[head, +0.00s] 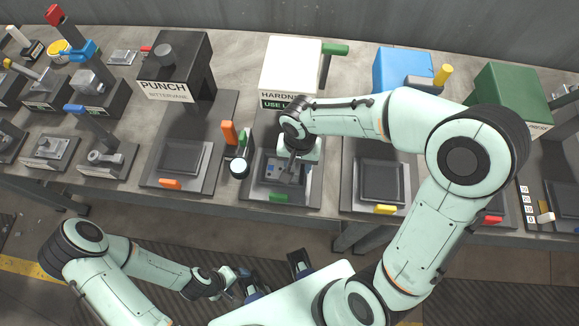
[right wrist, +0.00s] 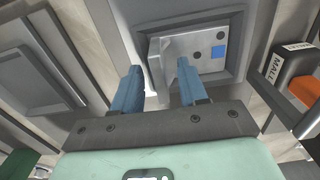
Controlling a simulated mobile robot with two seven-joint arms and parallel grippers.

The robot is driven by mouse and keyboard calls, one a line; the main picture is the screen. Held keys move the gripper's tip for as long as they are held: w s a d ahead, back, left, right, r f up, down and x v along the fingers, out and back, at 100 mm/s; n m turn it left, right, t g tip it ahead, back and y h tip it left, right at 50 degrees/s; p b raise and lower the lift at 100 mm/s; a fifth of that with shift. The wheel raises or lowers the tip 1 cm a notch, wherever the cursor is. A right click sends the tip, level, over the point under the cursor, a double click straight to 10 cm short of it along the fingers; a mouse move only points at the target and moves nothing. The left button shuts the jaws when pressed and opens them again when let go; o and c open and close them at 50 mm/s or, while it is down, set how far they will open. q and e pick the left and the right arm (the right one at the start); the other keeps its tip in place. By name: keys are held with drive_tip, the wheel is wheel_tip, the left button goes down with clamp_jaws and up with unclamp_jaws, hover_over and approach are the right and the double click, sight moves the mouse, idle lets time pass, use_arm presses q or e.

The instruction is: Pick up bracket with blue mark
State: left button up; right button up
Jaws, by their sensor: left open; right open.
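The grey bracket with a blue square mark (right wrist: 205,66) lies in the recessed tray (head: 262,193) in front of the hardness machine. Its blue mark also shows in the head view, just left of my right gripper (head: 290,172). In the right wrist view my right gripper (right wrist: 159,67) is open, pointing down at the bracket. The bracket's raised flange appears between the two blue fingers; I cannot tell whether they touch it. My left gripper (head: 246,282) is open and empty, low in front of the bench.
The hardness machine (head: 292,62) stands behind the tray. The punch machine (head: 175,68) and its tray (head: 180,160) are to the left, another tray (head: 382,180) to the right.

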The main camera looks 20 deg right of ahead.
drive_tip(key=shift+f, duration=0.15)
clamp_jaws()
